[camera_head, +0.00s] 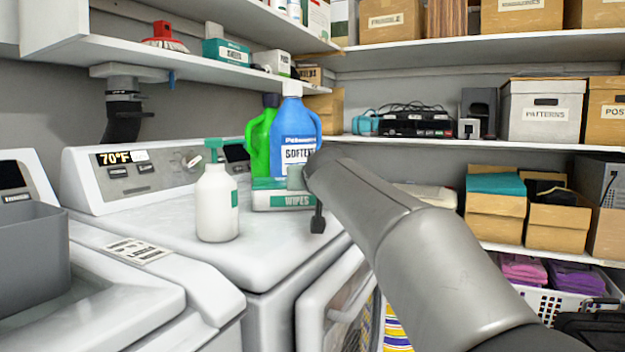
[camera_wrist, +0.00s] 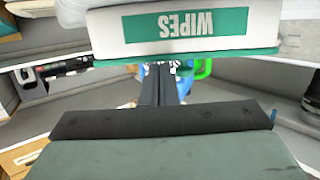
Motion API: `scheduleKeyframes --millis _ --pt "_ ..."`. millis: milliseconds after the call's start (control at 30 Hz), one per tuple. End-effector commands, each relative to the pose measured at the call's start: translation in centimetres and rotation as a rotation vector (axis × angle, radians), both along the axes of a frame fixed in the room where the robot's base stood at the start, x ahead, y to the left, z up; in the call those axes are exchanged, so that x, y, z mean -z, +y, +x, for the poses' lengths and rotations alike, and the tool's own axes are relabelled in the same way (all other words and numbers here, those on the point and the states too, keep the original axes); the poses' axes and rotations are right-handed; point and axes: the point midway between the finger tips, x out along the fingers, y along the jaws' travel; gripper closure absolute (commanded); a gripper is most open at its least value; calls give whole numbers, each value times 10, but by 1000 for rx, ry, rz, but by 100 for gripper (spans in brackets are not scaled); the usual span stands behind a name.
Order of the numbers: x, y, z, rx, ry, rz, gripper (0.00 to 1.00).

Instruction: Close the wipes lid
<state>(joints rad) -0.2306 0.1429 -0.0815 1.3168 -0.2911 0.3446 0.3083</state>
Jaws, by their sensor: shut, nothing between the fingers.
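The wipes box (camera_head: 285,200), white with a teal "WIPES" label, sits on top of the white washing machine in front of the bottles. Its label shows upside down at the top of the wrist view (camera_wrist: 185,28). A teal part shows along its top in the head view; I cannot tell how the lid stands. My arm reaches in from the right and partly hides the box. My gripper (camera_head: 318,220) is shut and empty at the box's right front. In the wrist view, its dark fingers (camera_wrist: 160,85) point toward the box edge; contact is unclear.
A white pump bottle (camera_head: 217,203) stands left of the box. A blue softener bottle (camera_head: 294,130) and a green bottle (camera_head: 261,140) stand close behind it. An open machine door (camera_head: 335,300) is below my arm. Shelves with boxes line the right.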

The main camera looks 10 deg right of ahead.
Motion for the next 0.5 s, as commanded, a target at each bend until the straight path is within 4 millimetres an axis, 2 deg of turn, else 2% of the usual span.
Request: scheduleKeyframes --millis 333,500 --pt "4 0 -1 1 9 -1 100" --pt "2 -1 -19 0 6 1 100"
